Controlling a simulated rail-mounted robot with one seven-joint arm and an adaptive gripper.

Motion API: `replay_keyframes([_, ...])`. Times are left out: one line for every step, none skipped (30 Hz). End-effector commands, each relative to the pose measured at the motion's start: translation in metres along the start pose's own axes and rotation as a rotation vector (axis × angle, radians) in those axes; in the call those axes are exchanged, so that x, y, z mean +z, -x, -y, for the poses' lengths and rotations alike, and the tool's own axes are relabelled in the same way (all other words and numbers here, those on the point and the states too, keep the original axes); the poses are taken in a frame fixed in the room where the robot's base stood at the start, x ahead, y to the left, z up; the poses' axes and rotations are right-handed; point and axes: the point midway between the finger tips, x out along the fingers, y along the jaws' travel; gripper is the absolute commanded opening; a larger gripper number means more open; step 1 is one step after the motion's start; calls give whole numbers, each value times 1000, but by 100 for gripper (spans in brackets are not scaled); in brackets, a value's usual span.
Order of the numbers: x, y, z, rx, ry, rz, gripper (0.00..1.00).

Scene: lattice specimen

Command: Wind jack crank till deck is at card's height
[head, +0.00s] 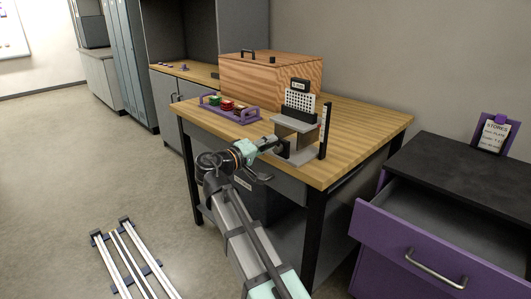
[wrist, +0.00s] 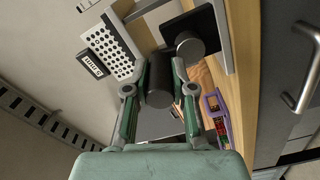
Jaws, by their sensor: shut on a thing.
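The jack stands near the front edge of the wooden table, with a grey base (head: 306,157) and a grey deck (head: 295,120). A white perforated lattice plate (head: 299,101) with a black label stands upright on the deck; it also shows in the wrist view (wrist: 107,47). A black scale post (head: 324,131) with white marks rises beside the jack. My gripper (head: 274,144) is at the jack's front side. In the wrist view it is shut on the dark cylindrical crank handle (wrist: 158,88). A second dark round knob (wrist: 190,46) shows behind it. A card (head: 494,136) sits on a purple stand; its writing is too small to read.
A wooden box (head: 270,81) stands behind the jack. A purple tray (head: 231,110) with coloured pieces lies left of it. A purple drawer (head: 435,254) is open at the right. The floor left of the table is clear except for rails (head: 133,263).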

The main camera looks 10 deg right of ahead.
Motion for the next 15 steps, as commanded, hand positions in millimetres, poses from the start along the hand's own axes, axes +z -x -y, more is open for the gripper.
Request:
replay_keyframes([5,0,4,2,-45,1,0])
replay_keyframes([6,0,4,2,-73,1,0])
replay_keyframes([7,0,4,2,-111,1,0])
replay_keyframes([8,0,3,2,-140,1,0])
replay_keyframes([9,0,3,2,-169,1,0])
replay_keyframes([11,0,4,2,-206,1,0])
replay_keyframes([12,0,3,2,-235,1,0])
replay_keyframes([13,0,3,2,-263,1,0])
replay_keyframes([14,0,3,2,-301,1,0])
replay_keyframes([15,0,3,2,-329,1,0])
replay_keyframes([16,0,3,2,-358,2,0])
replay_keyframes([17,0,4,2,-396,2,0])
replay_keyframes([18,0,4,2,-424,2,0])
replay_keyframes([19,0,4,3,-452,2,0])
replay_keyframes([21,0,4,3,-490,2,0])
